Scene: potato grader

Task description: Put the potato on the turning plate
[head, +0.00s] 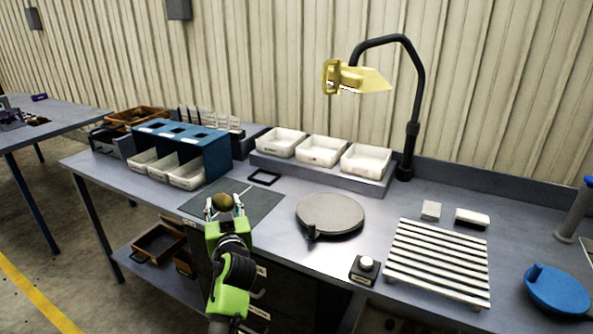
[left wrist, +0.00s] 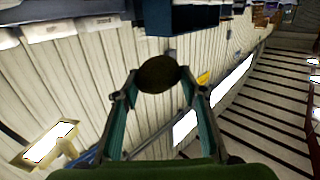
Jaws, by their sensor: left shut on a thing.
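The potato (head: 223,201) is brown and roundish. It is held between the fingertips of my left gripper (head: 224,208), above the dark mat (head: 262,204) near the front edge of the bench. In the left wrist view the potato (left wrist: 159,74) shows dark between the two fingers of the left gripper (left wrist: 158,90). The turning plate (head: 331,213) is a flat grey disc on the bench, to the right of the gripper and apart from it. Nothing lies on the plate. My right gripper is in neither view.
Three white trays (head: 321,150) stand behind the plate, under a yellow lamp (head: 357,78). A blue sorter box (head: 181,148) with white bins is at the left. A button box (head: 364,269) and a slatted rack (head: 437,262) are right of the plate. A small black frame (head: 263,177) lies behind the mat.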

